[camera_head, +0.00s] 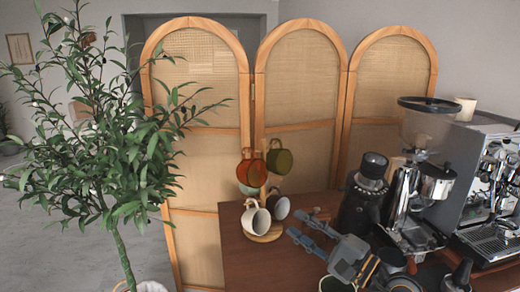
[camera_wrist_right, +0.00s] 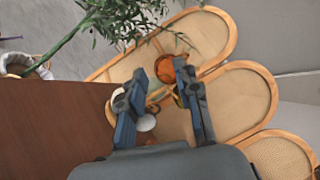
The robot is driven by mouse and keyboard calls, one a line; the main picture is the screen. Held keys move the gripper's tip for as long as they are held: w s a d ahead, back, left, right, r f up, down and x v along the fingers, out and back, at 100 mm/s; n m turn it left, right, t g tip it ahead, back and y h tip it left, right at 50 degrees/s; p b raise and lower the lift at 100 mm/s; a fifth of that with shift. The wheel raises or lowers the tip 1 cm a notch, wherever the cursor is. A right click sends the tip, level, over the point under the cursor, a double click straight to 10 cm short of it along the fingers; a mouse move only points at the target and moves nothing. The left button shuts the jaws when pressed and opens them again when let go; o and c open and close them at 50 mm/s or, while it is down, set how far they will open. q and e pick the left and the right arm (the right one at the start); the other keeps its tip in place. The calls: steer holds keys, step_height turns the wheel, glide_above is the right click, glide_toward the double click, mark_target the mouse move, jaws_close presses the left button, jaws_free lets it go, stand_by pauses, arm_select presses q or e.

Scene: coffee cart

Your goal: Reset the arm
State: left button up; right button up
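My right gripper (camera_head: 299,227) reaches over the wooden counter (camera_head: 238,272) from the lower right in the head view. Its two fingers are apart with nothing between them. In the right wrist view the same gripper (camera_wrist_right: 160,68) is open, with the mugs beyond its fingers. The rest of my right arm is mostly out of view. My left gripper shows in neither view.
A mug stand (camera_head: 265,236) left of my right gripper holds several mugs, including an orange one (camera_head: 251,170), an olive one (camera_head: 280,159) and a white one (camera_head: 256,219). A black grinder (camera_head: 364,196), a larger grinder (camera_head: 423,185) and an espresso machine (camera_head: 490,180) stand right. The counter's front left is bare.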

steer(key=s+d+f+m+t+h, duration=0.1)
steer(key=s+d+m+t+h, duration=0.25)
steer(key=m, duration=0.95)
steer(key=d+m+t+h, duration=0.35)
steer(key=m+h, duration=0.25)
steer(key=m, duration=0.7)
steer(key=s+d+f+m+g+h, duration=0.3)
steer(key=d+f+m+h, duration=0.1)
steer(key=f+m, duration=0.5)
steer(key=s+d+f+m+g+h, duration=0.35)
steer(key=f+m, duration=0.25)
steer(key=m, duration=0.4)
steer(key=s+a+f+m+g+y, duration=0.1)
steer(key=s+f+m+g, duration=0.4)
steer(key=s+f+m, duration=0.45)
steer(key=s+a+f+m+g+y, duration=0.2)
steer(key=s+f+m+g, duration=0.3)
steer(key=s, duration=0.8)
step_height(320, 180, down, 28)
steer(key=s+n+g, duration=0.1)
steer(key=s+g, duration=0.1)
steer(key=s+d+f+g, duration=0.1)
steer(key=s+d+f, duration=0.2)
steer(key=s+f, duration=1.2)
steer(key=shift+s+f+h, duration=0.25)
steer(key=shift+s+h, duration=0.05)
steer(key=shift+s, duration=0.3)
